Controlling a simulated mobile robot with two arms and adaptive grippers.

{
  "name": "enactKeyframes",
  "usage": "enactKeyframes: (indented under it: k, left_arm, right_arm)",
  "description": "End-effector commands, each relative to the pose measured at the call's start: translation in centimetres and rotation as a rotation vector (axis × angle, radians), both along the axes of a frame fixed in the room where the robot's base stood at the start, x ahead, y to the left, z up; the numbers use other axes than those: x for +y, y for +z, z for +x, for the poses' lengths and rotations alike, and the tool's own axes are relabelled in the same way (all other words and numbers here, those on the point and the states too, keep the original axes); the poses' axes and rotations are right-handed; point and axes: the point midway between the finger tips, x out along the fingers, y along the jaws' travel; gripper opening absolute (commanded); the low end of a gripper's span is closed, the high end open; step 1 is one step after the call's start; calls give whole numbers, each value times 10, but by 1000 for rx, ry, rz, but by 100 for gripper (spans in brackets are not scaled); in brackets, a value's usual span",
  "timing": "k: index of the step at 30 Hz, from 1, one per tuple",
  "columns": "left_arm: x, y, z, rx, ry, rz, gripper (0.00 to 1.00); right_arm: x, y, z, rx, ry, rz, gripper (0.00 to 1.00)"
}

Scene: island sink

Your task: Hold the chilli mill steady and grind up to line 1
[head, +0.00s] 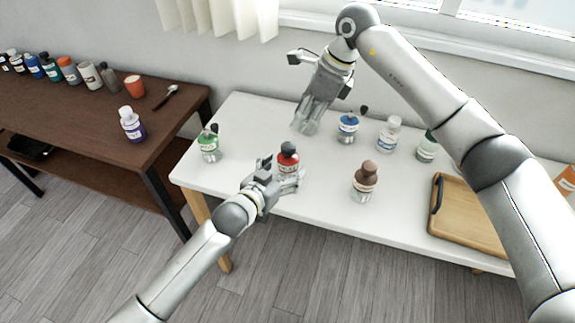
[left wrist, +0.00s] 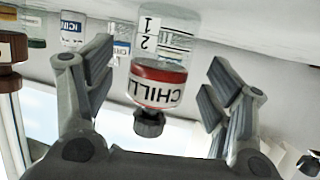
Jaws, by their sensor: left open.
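The chilli mill (head: 288,158), with a red upper part and a black top, stands on the white table. In the left wrist view the picture is upside down, and the mill (left wrist: 158,72) shows red contents, CHILLI lettering and lines marked 1 and 2 on its clear glass. My left gripper (head: 283,177) is open around the mill at the table's near side, with gaps between the fingers (left wrist: 158,85) and the glass. My right gripper (head: 306,128) hangs pointing down behind the mill, apart from it; its finger opening is unclear.
A green-labelled mill (head: 209,144) stands left, a blue one (head: 348,127) and a white-capped bottle (head: 389,134) behind right. A brown-topped mill (head: 365,182) stands near right. A wooden board (head: 465,215) lies further right. A dark side table (head: 110,125) holds several bottles.

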Motion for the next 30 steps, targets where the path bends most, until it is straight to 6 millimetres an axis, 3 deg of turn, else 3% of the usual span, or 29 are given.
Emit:
enactKeyframes:
  k: [9, 20, 30]
  left_arm:
    - [-14, -8, 24, -1, 0, 0, 76]
    - [-15, -9, 26, 0, 0, 0, 75]
    - [-14, -9, 26, 0, 0, 0, 31]
  right_arm:
    - [0, 0, 0, 0, 0, 0, 36]
    - [0, 0, 0, 0, 0, 0, 36]
    - [0, 0, 0, 0, 0, 0, 36]
